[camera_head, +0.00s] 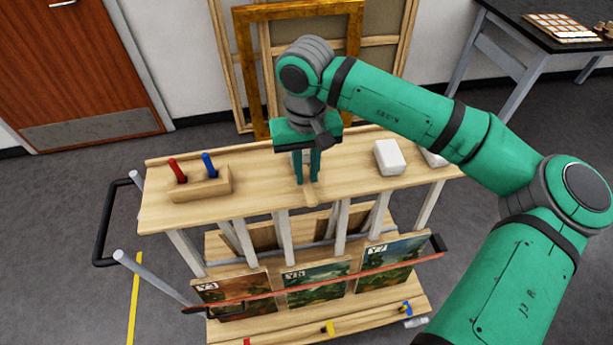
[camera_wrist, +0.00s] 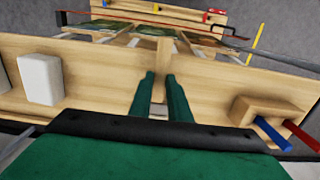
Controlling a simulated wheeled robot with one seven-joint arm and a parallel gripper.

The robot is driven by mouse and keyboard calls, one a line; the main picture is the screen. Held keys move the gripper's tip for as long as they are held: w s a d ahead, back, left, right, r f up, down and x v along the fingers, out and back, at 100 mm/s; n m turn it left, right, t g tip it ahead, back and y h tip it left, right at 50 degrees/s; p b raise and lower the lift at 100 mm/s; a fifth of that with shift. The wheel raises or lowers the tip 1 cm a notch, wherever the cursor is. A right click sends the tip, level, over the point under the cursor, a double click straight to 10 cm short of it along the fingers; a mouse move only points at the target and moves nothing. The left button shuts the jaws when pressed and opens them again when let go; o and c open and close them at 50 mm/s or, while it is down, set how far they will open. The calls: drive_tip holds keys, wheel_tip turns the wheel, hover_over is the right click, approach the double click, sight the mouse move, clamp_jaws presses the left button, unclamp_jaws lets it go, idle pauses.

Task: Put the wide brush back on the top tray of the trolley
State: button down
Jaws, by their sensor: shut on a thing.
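My gripper (camera_head: 308,178) points down over the middle of the trolley's top tray (camera_head: 258,195) and is shut on the wide brush. The brush's pale wooden handle (camera_head: 311,197) shows just below the fingertips, near the tray's front edge. In the wrist view the handle (camera_wrist: 161,70) runs away from between the two green fingers (camera_wrist: 162,90). The brush's other end is mostly hidden by the fingers and wrist. The handle is close to the tray surface; I cannot tell whether it touches.
A wooden block (camera_head: 203,184) with red and blue handled tools stands at the tray's left. A white block (camera_head: 389,157) sits right of my gripper, with another partly behind my arm. Bare tray lies on both sides of my gripper. Labelled paintings (camera_head: 317,284) stand on the lower shelf.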

sight(306, 179)
drive_tip(key=shift+f, duration=1.15)
drive_tip(key=c, duration=1.7)
unclamp_jaws()
drive_tip(key=shift+o, duration=0.2)
drive_tip(key=shift+s, duration=0.1)
drive_tip(key=shift+r, duration=0.1)
wheel_tip(306, 179, up, 12)
